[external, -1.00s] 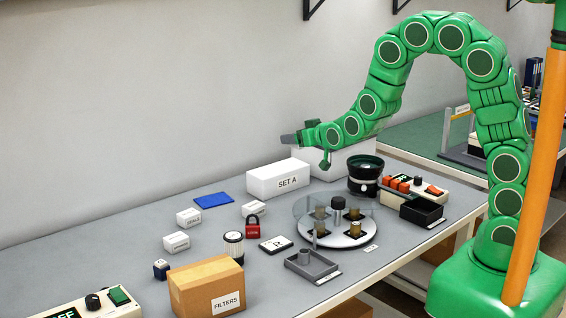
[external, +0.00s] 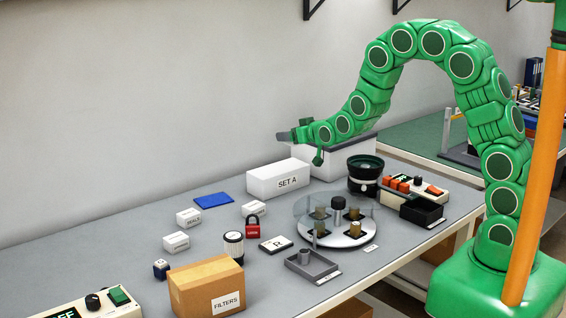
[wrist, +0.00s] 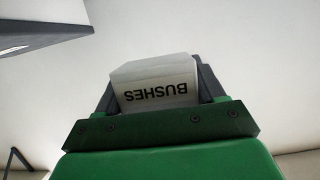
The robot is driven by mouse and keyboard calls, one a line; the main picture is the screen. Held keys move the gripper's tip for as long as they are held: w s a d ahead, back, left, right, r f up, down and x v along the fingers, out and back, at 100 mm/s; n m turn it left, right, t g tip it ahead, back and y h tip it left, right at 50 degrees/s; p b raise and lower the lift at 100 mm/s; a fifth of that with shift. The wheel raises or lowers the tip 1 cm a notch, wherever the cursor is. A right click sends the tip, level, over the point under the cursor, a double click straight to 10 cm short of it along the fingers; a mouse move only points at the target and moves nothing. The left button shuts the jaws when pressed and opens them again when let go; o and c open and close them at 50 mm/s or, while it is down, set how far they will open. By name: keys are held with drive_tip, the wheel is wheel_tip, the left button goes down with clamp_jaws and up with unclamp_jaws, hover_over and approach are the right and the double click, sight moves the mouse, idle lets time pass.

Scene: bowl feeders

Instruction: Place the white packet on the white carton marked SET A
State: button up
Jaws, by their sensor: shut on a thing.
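The white packet (wrist: 155,88) marked BUSHES shows upside down in the wrist view, between the two dark fingers. My gripper (wrist: 157,85) is shut on it. In the external view my gripper (external: 284,136) points left, held in the air above and behind the white carton (external: 262,181) marked SET A. The packet cannot be made out there. The carton stands upright on the grey table, and its visible top is bare.
A large white box (external: 315,165) with a dark top stands behind the carton, close under my wrist. A dark round bowl (external: 364,184) stands to its right. A blue plate (external: 213,201), small white boxes (external: 189,217) and a red padlock (external: 252,227) lie in front.

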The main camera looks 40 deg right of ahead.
hover_over(276, 167)
drive_tip(key=shift+w+f, duration=0.15)
drive_tip(key=shift+f, duration=3.4)
drive_tip(key=shift+w+f, duration=0.1)
drive_tip(key=shift+f, duration=1.55)
drive_tip(key=o, duration=1.2)
drive_tip(key=shift+f, duration=0.1)
drive_tip(key=shift+s+r, duration=0.4)
drive_tip(key=shift+s, duration=0.1)
drive_tip(key=shift+v, duration=3.25)
